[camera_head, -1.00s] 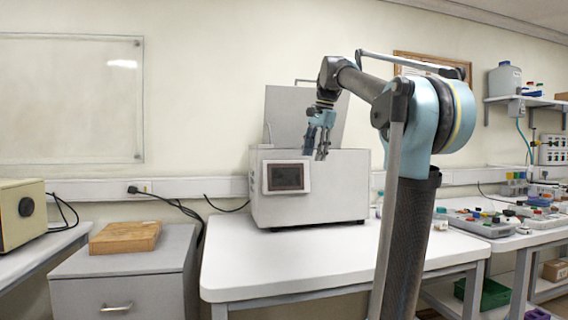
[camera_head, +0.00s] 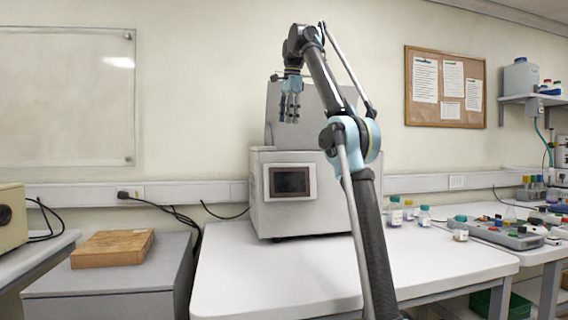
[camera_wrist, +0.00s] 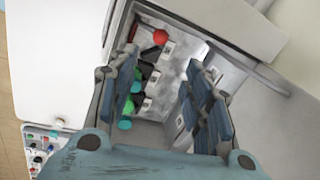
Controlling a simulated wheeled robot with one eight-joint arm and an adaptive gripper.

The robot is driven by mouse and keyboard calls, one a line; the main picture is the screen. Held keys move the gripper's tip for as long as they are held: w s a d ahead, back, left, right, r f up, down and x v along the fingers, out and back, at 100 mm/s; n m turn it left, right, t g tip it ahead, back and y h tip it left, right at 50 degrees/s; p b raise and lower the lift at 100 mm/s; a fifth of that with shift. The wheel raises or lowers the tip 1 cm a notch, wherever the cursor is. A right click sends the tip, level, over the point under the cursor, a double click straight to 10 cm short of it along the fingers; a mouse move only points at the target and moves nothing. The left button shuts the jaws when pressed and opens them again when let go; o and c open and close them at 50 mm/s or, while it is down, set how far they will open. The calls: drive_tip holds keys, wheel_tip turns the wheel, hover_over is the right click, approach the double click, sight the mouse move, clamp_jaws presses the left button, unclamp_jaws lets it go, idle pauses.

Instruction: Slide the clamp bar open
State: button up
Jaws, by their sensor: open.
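The white tester (camera_head: 262,220) stands on the bench with a dark screen on its front and its grey lid (camera_head: 274,118) raised at the back. My gripper (camera_head: 289,108) points down above the tester's open top, in front of the lid. In the wrist view my gripper (camera_wrist: 165,100) has its blue-padded fingers apart with nothing held between them. Below lies the tester's grey inside, with a red round part (camera_wrist: 160,37), green parts (camera_wrist: 137,75) and a teal part (camera_wrist: 125,124) in a row. The fingers hide some of this row. I cannot make out the clamp bar.
Capped bottles (camera_head: 395,212) stand right of the tester. The bench top (camera_head: 290,285) in front is clear. A wooden board (camera_head: 113,248) lies on the grey cabinet at left. A tray of coloured parts (camera_head: 505,235) lies on the right bench.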

drive_tip(key=w+f, duration=0.1)
drive_tip(key=f, duration=0.4)
drive_tip(key=w+a+f, duration=0.1)
drive_tip(key=f, duration=0.5)
drive_tip(key=w+f, duration=0.1)
drive_tip(key=f, duration=0.5)
drive_tip(key=shift+a, duration=0.4)
drive_tip(key=shift+c, duration=0.3)
